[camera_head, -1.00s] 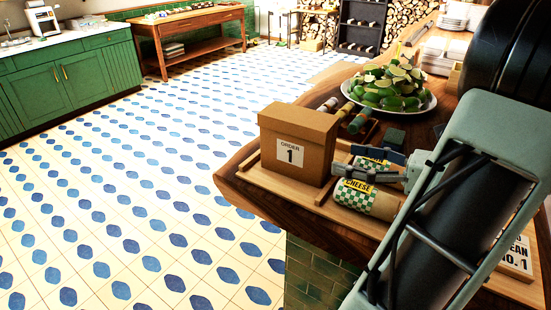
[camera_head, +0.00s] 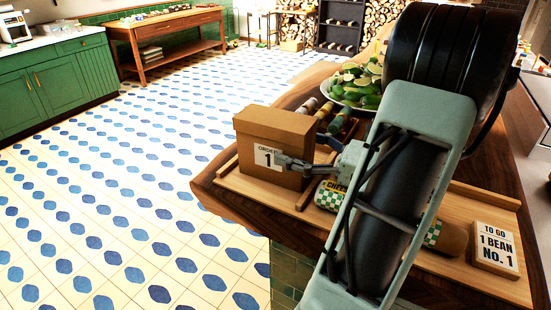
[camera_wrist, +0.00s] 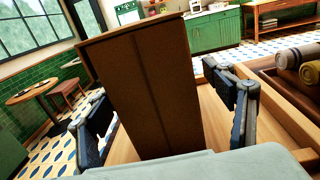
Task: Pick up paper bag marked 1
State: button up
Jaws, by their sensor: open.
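The paper bag marked 1 (camera_head: 268,148) is a brown, box-shaped bag with a white label reading ORDER 1. It stands upright near the left end of a wooden tray (camera_head: 235,182) on the counter. My gripper (camera_head: 297,163) is at the bag's right side, with a finger across its front near the label. In the wrist view the bag (camera_wrist: 150,85) stands between the two spread fingers of my gripper (camera_wrist: 168,115). A gap shows at the right finger; contact at the left is unclear. The far finger is hidden in the head view.
Green-and-white checked wraps (camera_head: 328,195) lie right of the bag, partly behind my arm. Rolled items (camera_head: 325,112) and a plate of limes (camera_head: 358,85) are behind. Open tiled floor lies left.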

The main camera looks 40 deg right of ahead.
aim_at(275, 141)
jog(key=x, duration=0.4)
jog(key=shift+w+a+r, duration=0.2)
jog(key=shift+a+r, duration=0.05)
jog(key=shift+a, duration=0.1)
jog(key=shift+c, duration=0.2)
jog(key=c, duration=1.2)
